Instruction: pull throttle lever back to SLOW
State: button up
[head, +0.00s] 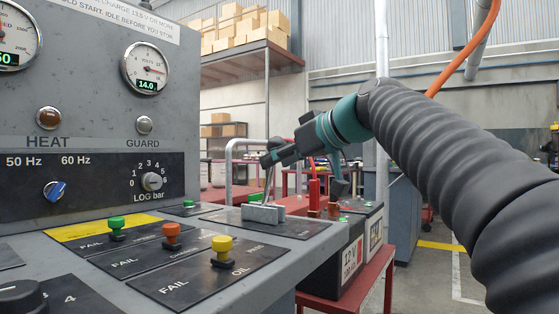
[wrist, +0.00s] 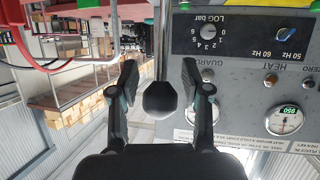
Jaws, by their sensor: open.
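The throttle lever (head: 268,184) is a thin metal rod rising from a grey slotted block (head: 263,213) on the console's far right panel. Its black ball knob (wrist: 160,100) shows in the wrist view, with the rod (wrist: 162,45) running up the picture. My gripper (head: 270,159) is at the top of the lever in the head view and covers the knob there. In the wrist view my gripper (wrist: 159,80) is open, with one finger on each side of the knob and a visible gap on both sides. The SLOW marking cannot be read.
A bent metal guard rail (head: 229,165) stands just behind the lever. Green (head: 117,225), orange (head: 171,233) and yellow (head: 222,248) knobs stand on the console nearer the camera. A battery (head: 352,255) sits on a red stand to the right. The upright gauge panel (head: 90,95) is at left.

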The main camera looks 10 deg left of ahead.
jog(key=v, duration=1.1)
jog(key=shift+d, duration=0.1)
